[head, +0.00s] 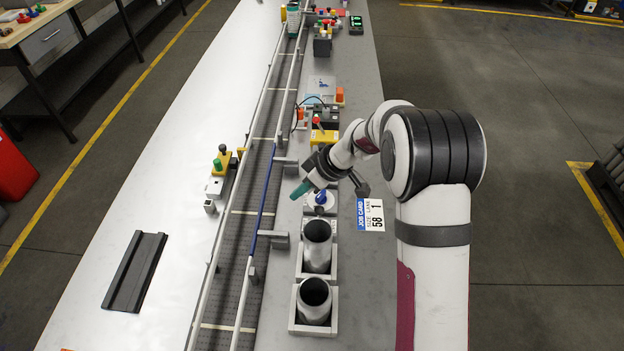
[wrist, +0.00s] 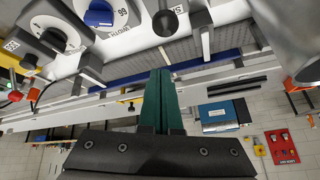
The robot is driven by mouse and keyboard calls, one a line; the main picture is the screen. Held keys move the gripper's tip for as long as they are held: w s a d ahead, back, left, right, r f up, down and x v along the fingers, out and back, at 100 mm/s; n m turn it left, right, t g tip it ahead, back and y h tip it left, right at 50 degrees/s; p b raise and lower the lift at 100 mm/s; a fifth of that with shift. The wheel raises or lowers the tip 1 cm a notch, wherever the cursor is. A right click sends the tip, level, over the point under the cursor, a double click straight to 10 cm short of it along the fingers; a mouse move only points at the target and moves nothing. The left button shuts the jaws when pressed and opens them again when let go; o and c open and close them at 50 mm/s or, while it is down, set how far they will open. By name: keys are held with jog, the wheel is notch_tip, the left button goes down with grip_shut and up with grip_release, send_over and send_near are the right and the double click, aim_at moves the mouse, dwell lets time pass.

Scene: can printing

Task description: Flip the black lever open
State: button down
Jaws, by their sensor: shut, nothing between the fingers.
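My gripper (head: 297,191) has teal fingers pressed together with nothing between them. The fingers also show in the wrist view (wrist: 159,75), pointing up the picture. A black round knob (wrist: 165,22), which looks like the end of the black lever, sits on the panel just beyond the fingertips, apart from them in the picture. Its tilt is hard to tell. In the head view I cannot make out the lever; my gripper seems to cover that spot. A white dial with a blue knob (head: 320,197) is right beside my gripper and shows in the wrist view too (wrist: 99,13).
A conveyor (head: 232,255) with rails runs left of my gripper. A yellow box with a red button (head: 323,136) stands behind it. A job card (head: 370,214) lies to the right.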

aim_at(319, 216)
jog(key=shift+s+d+f, duration=0.1)
jog(key=shift+s+d, duration=0.2)
jog(key=shift+d, duration=0.3)
jog(key=shift+s+d+f, duration=0.1)
jog(key=shift+s+d, duration=0.15)
jog(key=shift+d, duration=0.35)
jog(key=shift+s+d+f, duration=0.1)
jog(key=shift+s+d, duration=0.2)
jog(key=shift+d, duration=0.3)
jog(key=shift+d+y, duration=0.3)
jog(key=shift+y, duration=0.1)
jog(key=shift+d+y, duration=0.45)
jog(key=shift+y, duration=0.05)
jog(key=shift+d+y, duration=0.5)
jog(key=shift+d, duration=0.55)
jog(key=shift+a+f, duration=0.1)
jog(key=shift+a, duration=0.1)
